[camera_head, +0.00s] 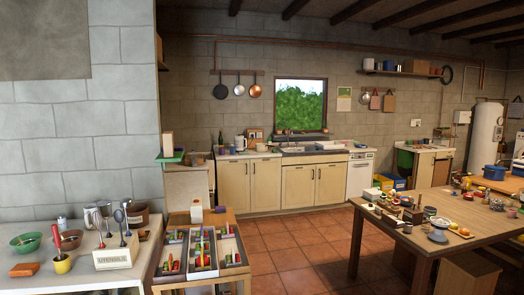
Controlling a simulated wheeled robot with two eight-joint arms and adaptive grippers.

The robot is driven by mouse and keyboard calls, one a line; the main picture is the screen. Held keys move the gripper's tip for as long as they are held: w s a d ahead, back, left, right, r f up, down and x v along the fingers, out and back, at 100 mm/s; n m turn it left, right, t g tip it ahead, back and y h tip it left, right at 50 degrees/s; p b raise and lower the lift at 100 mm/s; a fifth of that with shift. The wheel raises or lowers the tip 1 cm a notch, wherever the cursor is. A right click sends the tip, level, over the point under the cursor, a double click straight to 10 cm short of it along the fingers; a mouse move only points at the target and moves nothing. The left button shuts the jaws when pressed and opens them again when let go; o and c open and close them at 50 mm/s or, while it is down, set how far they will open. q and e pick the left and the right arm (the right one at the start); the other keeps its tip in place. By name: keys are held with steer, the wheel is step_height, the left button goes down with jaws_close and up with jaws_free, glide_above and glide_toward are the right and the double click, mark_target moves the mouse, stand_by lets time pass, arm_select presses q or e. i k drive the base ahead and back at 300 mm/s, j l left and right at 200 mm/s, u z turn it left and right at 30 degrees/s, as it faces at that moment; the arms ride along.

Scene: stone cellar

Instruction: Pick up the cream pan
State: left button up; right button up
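No pan that is clearly cream shows. Three pans hang from a wall rail left of the window: a dark pan (220,91), a smaller pale grey pan (239,90) and a copper pan (255,91). They are far off, and I cannot tell whether the pale one is cream. Neither of my grippers is in view.
A white counter (75,277) with bowls and a utensils box (116,257) is near left. Beside it stands a wooden table (238,214) with trays. A large cluttered wooden table (400,233) is at right. Tiled floor (310,250) lies open between, reaching the cream cabinets (252,186).

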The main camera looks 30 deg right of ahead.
mark_target(260, 146)
steer(key=i+l+z, duration=0.1)
steer(key=z, duration=0.35)
steer(key=i+l+z, duration=0.1)
steer(key=z, duration=0.35)
steer(key=i+z, duration=0.2)
steer(key=z, duration=0.25)
steer(key=i, duration=5.2)
steer(key=i+u, duration=0.1)
steer(key=i, duration=0.5)
steer(key=i+l, duration=0.15)
steer(key=i, duration=0.45)
steer(key=i+l+u, duration=0.15)
steer(key=i, duration=0.4)
steer(key=i+l, duration=0.15)
steer(key=i, duration=0.45)
steer(key=i+u, duration=0.2)
steer(key=u, duration=0.45)
steer(key=i+j+z, duration=0.3)
steer(key=j, duration=0.3)
steer(key=i+j+z, duration=0.15)
steer(key=j, duration=0.2)
steer(key=i+j+z, duration=0.15)
steer(key=i+j, duration=0.05)
steer(key=j, duration=0.1)
